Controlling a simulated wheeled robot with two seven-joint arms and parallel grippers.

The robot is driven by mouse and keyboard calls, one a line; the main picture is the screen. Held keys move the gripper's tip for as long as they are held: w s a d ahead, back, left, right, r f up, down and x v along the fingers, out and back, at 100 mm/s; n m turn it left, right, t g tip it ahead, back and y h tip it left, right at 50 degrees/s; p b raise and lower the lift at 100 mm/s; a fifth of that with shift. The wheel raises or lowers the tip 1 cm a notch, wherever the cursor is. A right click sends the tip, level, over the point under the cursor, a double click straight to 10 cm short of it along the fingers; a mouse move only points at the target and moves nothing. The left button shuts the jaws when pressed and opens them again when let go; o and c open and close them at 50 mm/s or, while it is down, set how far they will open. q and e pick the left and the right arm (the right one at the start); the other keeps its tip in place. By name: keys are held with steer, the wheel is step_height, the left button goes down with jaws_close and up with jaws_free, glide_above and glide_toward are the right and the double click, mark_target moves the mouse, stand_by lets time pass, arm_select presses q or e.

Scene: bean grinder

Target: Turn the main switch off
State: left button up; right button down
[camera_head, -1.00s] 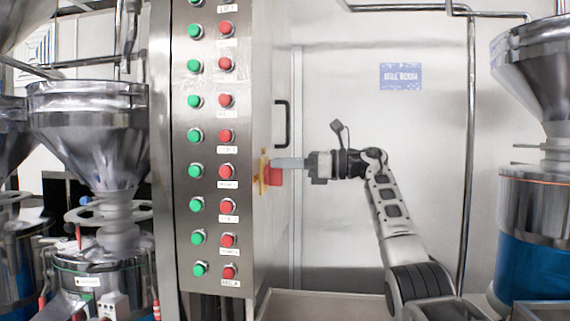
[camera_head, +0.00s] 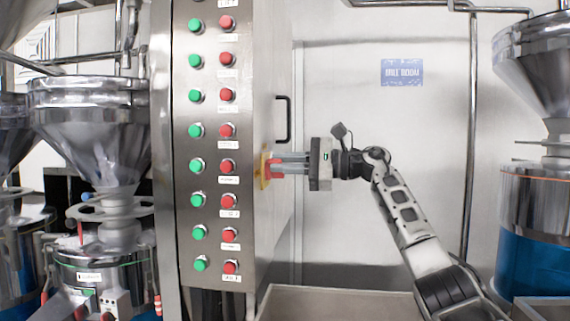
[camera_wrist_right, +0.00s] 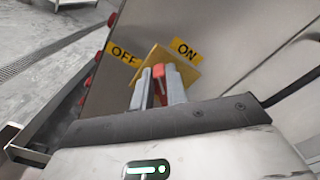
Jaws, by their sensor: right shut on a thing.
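The main switch is a red knob (camera_head: 273,168) on a yellow plate (camera_head: 264,171), on the right side face of the steel control cabinet. In the right wrist view the red knob (camera_wrist_right: 158,72) stands out from the yellow plate (camera_wrist_right: 185,68), between an OFF label (camera_wrist_right: 124,56) and an ON label (camera_wrist_right: 186,49). My right gripper (camera_head: 281,166) reaches in from the right and is shut on the red knob, one finger on each side; its fingers also show in the right wrist view (camera_wrist_right: 160,88). My left gripper is not in view.
The steel cabinet (camera_head: 180,260) carries rows of green and red buttons on its front. A black handle (camera_head: 283,119) sits on its side above the switch. Steel hopper machines stand at left (camera_head: 95,120) and right (camera_head: 545,130). A steel tray edge (camera_head: 330,291) lies below my right arm.

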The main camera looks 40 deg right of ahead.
steer(key=n, duration=0.3)
steer(key=f+n+b, duration=0.1)
steer(key=shift+s+a+f+n, duration=0.1)
steer(key=shift+s+a+n, duration=0.1)
steer(key=shift+a+n, duration=0.1)
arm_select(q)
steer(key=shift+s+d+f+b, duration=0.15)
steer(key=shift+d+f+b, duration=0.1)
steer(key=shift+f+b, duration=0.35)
arm_select(e)
steer(key=shift+f+n, duration=0.2)
steer(key=shift+n, duration=0.75)
steer(key=shift+f+n, duration=0.15)
steer(key=shift+n, duration=0.8)
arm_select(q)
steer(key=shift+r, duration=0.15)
arm_select(e)
steer(key=c, duration=1.4)
jaws_free()
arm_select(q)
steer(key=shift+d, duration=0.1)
